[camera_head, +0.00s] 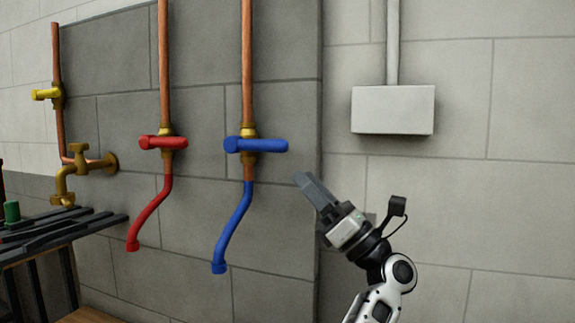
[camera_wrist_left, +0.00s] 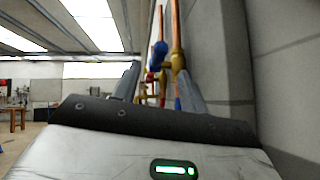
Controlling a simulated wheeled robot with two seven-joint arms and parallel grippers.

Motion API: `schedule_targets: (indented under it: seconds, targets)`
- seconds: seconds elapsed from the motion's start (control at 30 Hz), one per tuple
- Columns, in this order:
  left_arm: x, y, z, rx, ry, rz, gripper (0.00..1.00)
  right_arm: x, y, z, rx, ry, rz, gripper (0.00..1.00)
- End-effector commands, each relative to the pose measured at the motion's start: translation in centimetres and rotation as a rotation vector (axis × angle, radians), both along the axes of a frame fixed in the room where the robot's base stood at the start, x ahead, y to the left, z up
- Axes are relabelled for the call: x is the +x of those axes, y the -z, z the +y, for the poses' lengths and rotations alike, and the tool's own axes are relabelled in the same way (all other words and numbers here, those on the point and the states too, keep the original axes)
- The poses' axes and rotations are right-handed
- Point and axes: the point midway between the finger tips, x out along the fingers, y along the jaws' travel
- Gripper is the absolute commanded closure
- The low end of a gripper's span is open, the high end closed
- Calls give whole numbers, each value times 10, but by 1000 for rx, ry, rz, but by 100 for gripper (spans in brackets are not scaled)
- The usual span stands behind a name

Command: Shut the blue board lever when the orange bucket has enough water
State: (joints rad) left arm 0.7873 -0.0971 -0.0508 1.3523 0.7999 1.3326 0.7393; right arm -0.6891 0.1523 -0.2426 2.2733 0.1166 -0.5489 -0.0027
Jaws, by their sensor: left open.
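The blue lever (camera_head: 256,145) lies horizontal across the brass valve on the copper pipe, above the blue curved spout (camera_head: 232,228). My left gripper (camera_head: 305,182) is to the lower right of the blue lever, apart from it, and open with nothing in its jaws. In the left wrist view, the blue lever (camera_wrist_left: 158,54) shows ahead, between and beyond the two fingers. I see no orange bucket and no water in either view. My right gripper is not in view.
A red lever (camera_head: 163,142) with a red spout (camera_head: 148,213) is left of the blue one. A brass tap (camera_head: 82,163) and yellow lever (camera_head: 46,94) are farther left. A dark slatted bench (camera_head: 50,232) stands lower left. A grey box (camera_head: 392,110) is on the right wall.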

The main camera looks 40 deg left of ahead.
Motion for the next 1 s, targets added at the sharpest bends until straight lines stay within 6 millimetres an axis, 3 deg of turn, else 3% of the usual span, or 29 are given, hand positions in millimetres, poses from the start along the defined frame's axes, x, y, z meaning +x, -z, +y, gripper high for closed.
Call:
schedule_targets:
  seconds: [0.1, 0.33, 0.9, 1.0]
  targets:
    - [3, 19, -18, -1, 1, 3, 57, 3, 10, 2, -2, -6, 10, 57]
    - [5, 34, -36, -1, -1, 0, 57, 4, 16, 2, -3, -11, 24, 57]
    - [5, 35, -38, 0, -1, 0, 57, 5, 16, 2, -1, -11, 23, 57]
    - [5, 27, -38, 0, -1, 0, 57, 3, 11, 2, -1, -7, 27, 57]
